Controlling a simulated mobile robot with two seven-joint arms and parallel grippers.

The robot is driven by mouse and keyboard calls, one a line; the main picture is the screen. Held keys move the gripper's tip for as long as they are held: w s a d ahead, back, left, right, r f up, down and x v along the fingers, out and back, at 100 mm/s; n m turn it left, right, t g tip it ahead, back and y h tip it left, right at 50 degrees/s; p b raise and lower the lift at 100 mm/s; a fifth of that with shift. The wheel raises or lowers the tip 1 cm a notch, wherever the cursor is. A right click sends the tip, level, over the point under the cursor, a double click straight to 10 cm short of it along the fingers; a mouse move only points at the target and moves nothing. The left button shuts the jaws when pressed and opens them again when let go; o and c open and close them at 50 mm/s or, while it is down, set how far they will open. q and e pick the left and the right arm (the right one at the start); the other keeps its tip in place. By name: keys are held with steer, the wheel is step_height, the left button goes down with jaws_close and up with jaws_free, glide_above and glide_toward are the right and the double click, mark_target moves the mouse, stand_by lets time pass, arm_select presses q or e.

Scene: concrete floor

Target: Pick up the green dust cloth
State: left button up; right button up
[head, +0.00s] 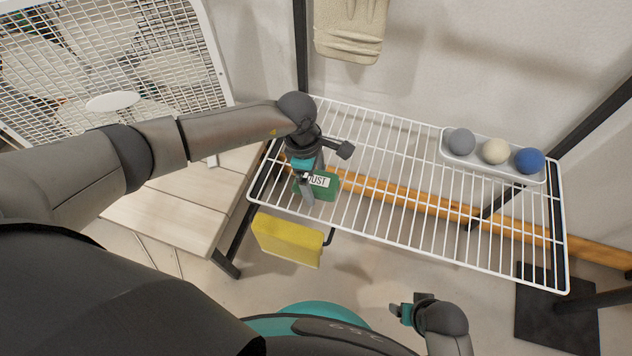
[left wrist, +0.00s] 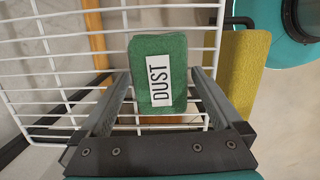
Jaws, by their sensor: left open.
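The green dust cloth (head: 325,186) is a folded green block with a white label reading "DUST". It lies on the left part of the white wire shelf (head: 400,244). In the left wrist view the cloth (left wrist: 172,52) lies between and just beyond the fingertips. My left gripper (head: 306,190) is directly over the cloth and hides part of it in the head view. In the left wrist view the left gripper (left wrist: 158,78) is open, with a finger on each side of the cloth. My right gripper (head: 412,305) is low, in front of the shelf, away from the cloth; its jaw state is unclear.
A yellow cloth (head: 288,240) hangs at the shelf's front left edge. A white tray (head: 490,168) with grey, cream and blue balls sits at the back right. A beige cloth (head: 350,30) hangs on the wall. The shelf's middle is clear.

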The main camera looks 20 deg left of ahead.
arm_select(q)
steer(key=c, duration=1.3)
steer(key=shift+r, duration=0.1)
steer(key=shift+r, duration=0.2)
steer(key=shift+r+p, duration=0.4)
steer(key=shift+r, duration=0.2)
step_height(320, 180, up, 8)
steer(key=p, duration=0.3)
step_height(320, 180, up, 9)
steer(key=p, duration=0.3)
glide_above(315, 179)
steer(key=shift+r, duration=0.65)
arm_select(e)
steer(key=s+d+f, duration=0.7)
steer(key=s, duration=0.2)
steer(key=shift+s+d+f+h, duration=0.2)
steer(key=shift+s+d+h, duration=0.05)
steer(key=shift+h, duration=0.15)
